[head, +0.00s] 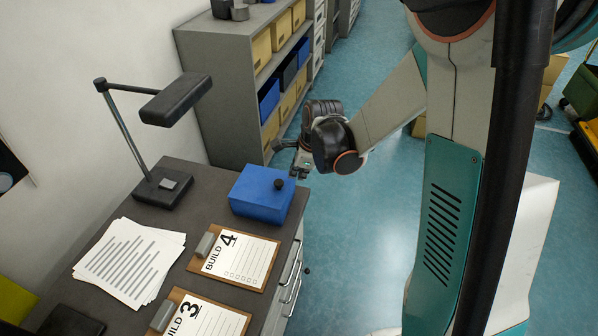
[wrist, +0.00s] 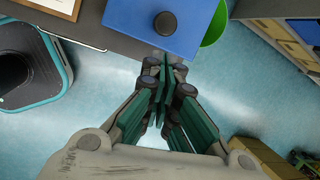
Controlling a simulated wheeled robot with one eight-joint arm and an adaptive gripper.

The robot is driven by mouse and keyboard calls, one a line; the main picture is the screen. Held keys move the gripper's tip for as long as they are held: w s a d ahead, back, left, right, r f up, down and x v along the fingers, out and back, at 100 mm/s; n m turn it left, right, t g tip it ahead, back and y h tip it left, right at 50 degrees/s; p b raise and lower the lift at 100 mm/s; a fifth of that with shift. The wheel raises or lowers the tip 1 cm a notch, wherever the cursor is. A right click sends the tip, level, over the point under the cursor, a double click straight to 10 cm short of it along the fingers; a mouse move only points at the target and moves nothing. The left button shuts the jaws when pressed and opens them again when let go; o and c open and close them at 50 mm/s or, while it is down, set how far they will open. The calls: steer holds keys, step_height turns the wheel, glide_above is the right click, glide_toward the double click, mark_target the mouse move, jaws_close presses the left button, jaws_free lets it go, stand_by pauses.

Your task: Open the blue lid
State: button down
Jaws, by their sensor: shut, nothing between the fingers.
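The blue lid (head: 258,187) tops a blue box at the far right corner of the grey desk and appears closed. A round black knob (head: 279,184) stands near its right edge. In the wrist view the blue lid (wrist: 130,15) is at the top, with the black knob (wrist: 165,23) just beyond my fingertips. My gripper (head: 302,176) is past the desk edge, to the upper right of the knob and apart from it in the head view. In the wrist view my gripper (wrist: 166,68) has its green-padded fingers together with nothing between them.
Clipboards marked BUILD 4 (head: 236,258) and BUILD 3 (head: 202,318), loose papers (head: 130,262) and a black lamp (head: 176,99) share the desk (head: 205,185). A grey shelf with bins (head: 222,68) stands behind. A green round object (wrist: 215,25) shows beside the lid.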

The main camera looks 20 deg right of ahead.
mark_target(290, 186)
steer(key=b+x, duration=0.2)
steer(key=x, duration=0.5)
steer(key=shift+r, duration=0.15)
steer(key=shift+w+a+r+g+h+p, duration=0.15)
steer(key=shift+r+h+p, duration=0.1)
steer(key=shift+r, duration=0.2)
steer(key=shift+s+a+r+g+h+p, duration=0.15)
steer(key=shift+r+p, duration=0.1)
steer(key=shift+r, duration=0.15)
steer(key=a+r+g+h+p, duration=0.1)
steer(key=r, duration=0.1)
steer(key=w+r+g+h+p, duration=0.1)
steer(key=r, duration=0.1)
steer(key=w+a+r+h+p, duration=0.1)
steer(key=r+p, duration=0.1)
steer(key=r, duration=0.1)
steer(key=shift+w+a+n+g+h, duration=0.15)
steer(key=shift+a+n+g+h, duration=0.15)
steer(key=shift+a+g+h, duration=0.1)
steer(key=w+a+r+p, duration=0.2)
steer(key=w+a+r, duration=0.2)
steer(key=a+r, duration=0.1)
steer(key=shift+w+a+r+p, duration=0.2)
steer(key=shift+w+a+p, duration=0.2)
steer(key=shift+a, duration=0.45)
steer(key=shift+s+f, duration=0.1)
